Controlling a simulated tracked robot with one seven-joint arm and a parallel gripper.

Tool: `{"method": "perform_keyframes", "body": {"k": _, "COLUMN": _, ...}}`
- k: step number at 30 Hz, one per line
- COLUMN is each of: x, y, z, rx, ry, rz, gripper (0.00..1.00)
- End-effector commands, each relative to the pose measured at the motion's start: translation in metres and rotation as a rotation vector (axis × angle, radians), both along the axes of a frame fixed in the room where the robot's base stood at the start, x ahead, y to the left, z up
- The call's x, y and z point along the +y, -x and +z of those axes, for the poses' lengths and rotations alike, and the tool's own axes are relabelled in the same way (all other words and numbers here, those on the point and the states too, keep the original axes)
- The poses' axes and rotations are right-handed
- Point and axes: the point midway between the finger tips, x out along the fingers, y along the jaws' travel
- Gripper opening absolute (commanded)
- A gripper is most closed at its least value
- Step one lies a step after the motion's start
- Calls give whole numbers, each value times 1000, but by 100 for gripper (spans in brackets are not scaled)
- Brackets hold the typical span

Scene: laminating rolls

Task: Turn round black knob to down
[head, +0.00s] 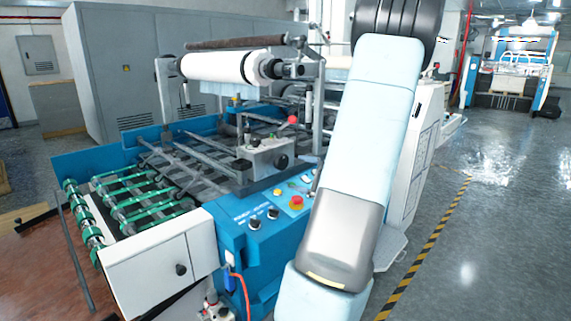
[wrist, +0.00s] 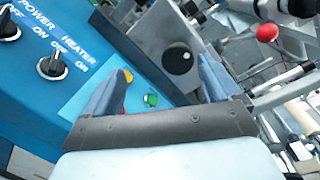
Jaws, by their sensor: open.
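The round black knob (wrist: 178,60) is on the face of a grey metal box in the wrist view, with a small light mark near its upper right. In the head view a black knob (head: 282,161) shows on the grey box above the blue panel. My gripper (wrist: 162,66) is open and empty in the wrist view. Its two fingers are spread, and the knob appears between them, towards the right finger. I cannot tell the remaining distance. My gripper does not show in the head view.
The blue control panel has two black switches (wrist: 52,66) (wrist: 9,27) labelled power and heater, and a green button (wrist: 151,100). A red ball-ended lever (wrist: 267,32) stands right of the knob. Metal rods lie close to the right finger. A white roll (head: 222,67) is behind.

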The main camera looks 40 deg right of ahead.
Motion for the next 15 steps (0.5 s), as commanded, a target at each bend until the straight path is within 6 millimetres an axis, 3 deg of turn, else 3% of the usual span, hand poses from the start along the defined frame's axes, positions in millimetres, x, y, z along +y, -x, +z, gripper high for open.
{"method": "perform_keyframes", "body": {"k": 3, "x": -25, "y": 12, "z": -6, "rx": -33, "ry": -30, "rz": -77, "gripper": 90}}
{"method": "perform_keyframes", "body": {"k": 8, "x": -37, "y": 15, "z": -8, "rx": -51, "ry": -41, "rz": -114, "gripper": 90}}
{"method": "perform_keyframes", "body": {"k": 15, "x": -35, "y": -14, "z": -8, "rx": -52, "ry": -41, "rz": -114, "gripper": 90}}
